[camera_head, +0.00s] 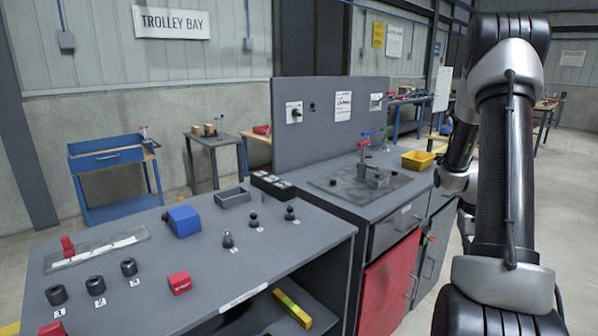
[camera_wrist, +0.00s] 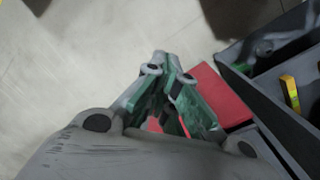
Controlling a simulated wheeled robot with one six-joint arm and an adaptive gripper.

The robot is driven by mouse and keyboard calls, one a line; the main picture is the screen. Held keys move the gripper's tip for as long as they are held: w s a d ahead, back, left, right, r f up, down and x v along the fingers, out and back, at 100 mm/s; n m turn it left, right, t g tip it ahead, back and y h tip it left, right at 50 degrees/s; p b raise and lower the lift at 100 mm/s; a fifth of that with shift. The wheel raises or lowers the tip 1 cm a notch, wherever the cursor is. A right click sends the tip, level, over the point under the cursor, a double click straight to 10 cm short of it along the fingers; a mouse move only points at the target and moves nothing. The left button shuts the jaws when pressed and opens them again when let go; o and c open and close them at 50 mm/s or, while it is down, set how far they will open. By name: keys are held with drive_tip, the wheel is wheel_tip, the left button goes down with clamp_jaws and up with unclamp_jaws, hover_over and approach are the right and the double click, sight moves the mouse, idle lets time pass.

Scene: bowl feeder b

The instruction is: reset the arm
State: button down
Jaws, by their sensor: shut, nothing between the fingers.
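My gripper (camera_wrist: 163,58) shows in the wrist view, its two fingers brought together at the tips with nothing between them. It hangs over bare floor beside the front of the workbench. A red cabinet front (camera_wrist: 218,95) lies just right of and beyond the fingers in that view. In the head view my arm fills the right side, raised and bent in front of the bench, and the gripper itself cannot be made out clearly there.
The grey bench (camera_head: 330,222) at left carries black knobs, a blue block (camera_head: 184,221) and a red block (camera_head: 180,283). A yellow bar (camera_head: 292,309) lies on its lower shelf. The workbench behind holds a fixture (camera_head: 375,178) and a yellow bin (camera_head: 417,160). Floor is open at far right.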

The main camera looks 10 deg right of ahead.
drive_tip(key=s+a+r+n+t, duration=0.1)
drive_tip(key=s+a+r, duration=0.3)
drive_tip(key=a+r, duration=0.4)
drive_tip(key=s+a+r+n+t, duration=0.2)
drive_tip(key=s+a+r, duration=0.3)
drive_tip(key=a+r, duration=0.4)
drive_tip(key=s+a+r+n+t, duration=0.2)
drive_tip(key=s+a+r, duration=0.2)
drive_tip(key=a+r, duration=0.5)
drive_tip(key=shift+s+a+t+y, duration=0.15)
drive_tip(key=shift+a+t+y, duration=0.25)
drive_tip(key=shift+a, duration=0.7)
